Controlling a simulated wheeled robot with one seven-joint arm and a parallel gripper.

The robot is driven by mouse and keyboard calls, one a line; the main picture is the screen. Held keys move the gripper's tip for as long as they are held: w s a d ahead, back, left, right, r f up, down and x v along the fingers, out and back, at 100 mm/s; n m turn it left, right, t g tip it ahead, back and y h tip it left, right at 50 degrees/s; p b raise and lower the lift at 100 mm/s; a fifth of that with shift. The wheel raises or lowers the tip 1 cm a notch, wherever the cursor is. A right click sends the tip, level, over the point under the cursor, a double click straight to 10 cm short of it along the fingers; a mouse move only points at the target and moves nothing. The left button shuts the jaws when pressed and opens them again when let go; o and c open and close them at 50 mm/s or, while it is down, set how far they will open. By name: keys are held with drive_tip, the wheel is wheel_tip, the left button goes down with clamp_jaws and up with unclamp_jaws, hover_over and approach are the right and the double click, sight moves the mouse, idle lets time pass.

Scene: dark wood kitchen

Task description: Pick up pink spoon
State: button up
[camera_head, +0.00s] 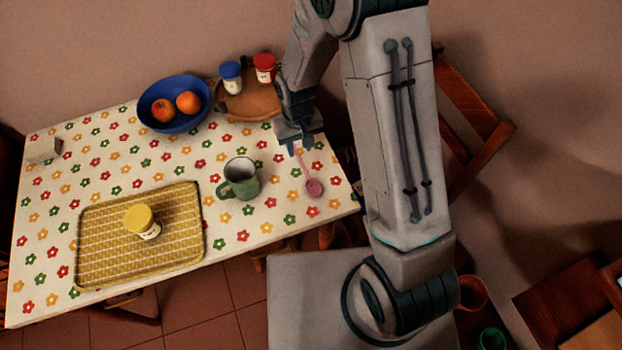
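The pink spoon (314,187) lies on the flowered table near its right edge, with its bowl toward the front and its handle running up toward the back. My gripper (300,146) is above the handle end, fingers pointing down. The two fingertips show a gap between them, so it looks open. I cannot tell how high it is above the handle or whether the handle lies between the fingers. The far end of the handle is hidden behind the gripper.
A green mug (241,181) stands left of the spoon. A yellow tray (100,246) holds a yellow-lidded jar (143,222). A blue bowl (158,123) with fruit and a round wooden board (256,103) with two jars stand at the back. A wooden chair (480,130) is right.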

sight(301, 161)
drive_tip(key=shift+d+f+p, duration=0.2)
drive_tip(key=shift+f+p, duration=0.25)
drive_tip(key=shift+f, duration=2)
clamp_jaws()
